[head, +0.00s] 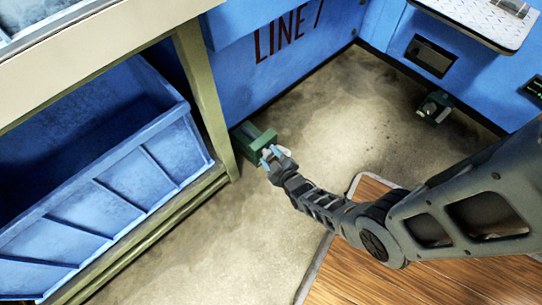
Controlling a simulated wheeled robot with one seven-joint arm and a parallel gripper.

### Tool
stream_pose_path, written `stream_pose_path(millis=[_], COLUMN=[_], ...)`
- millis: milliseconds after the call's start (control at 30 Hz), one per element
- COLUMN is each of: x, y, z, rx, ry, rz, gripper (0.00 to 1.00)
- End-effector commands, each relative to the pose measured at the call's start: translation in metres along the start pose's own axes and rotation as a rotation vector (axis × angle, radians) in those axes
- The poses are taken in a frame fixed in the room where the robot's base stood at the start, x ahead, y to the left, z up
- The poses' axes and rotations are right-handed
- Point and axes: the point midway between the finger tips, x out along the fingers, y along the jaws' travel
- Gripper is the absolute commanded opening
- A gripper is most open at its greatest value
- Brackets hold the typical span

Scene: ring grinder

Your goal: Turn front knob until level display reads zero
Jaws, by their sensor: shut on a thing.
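A low green block (254,137) stands on the floor at the foot of the blue machine, next to a beige post. My gripper (270,154) is at its near right end, with light blue fingers shut on the knob there. The fingers hide most of that knob. A second green block (434,108) with a pale knob on top stands further right by the machine's base. A dark screen (535,88) with a green trace is cut off at the right edge. Its reading is too small to tell.
A blue bin (120,185) sits on a beige rack at left. A dark recessed panel (430,57) is in the blue machine. A metal tread plate (480,18) juts out at top right. A wooden platform (420,280) lies below my arm. Bare concrete floor is open between.

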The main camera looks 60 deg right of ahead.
Motion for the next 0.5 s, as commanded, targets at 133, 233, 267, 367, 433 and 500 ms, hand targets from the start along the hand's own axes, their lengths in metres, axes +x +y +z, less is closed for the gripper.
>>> stream_pose_path(millis=[133,233,267,367,433,500], x=[-0.0005,-0.0003,-0.0004,-0.0007,-0.0005,-0.0008], y=[-0.0022,-0.0023,-0.0022,-0.0025,-0.0026,-0.0027], z=[0.0005,0.0003,0.0004,0.0007,0.0002,0.0007], rx=[-0.117,-0.18,-0.196,-0.24,-0.266,-0.288], ry=[0.0,0.0,0.0,0.0,0.001,0.0], rz=[0.044,0.07,0.077,0.095,0.105,0.114], gripper=[0.2,0.2,0.2,0.2,0.2,0.2])
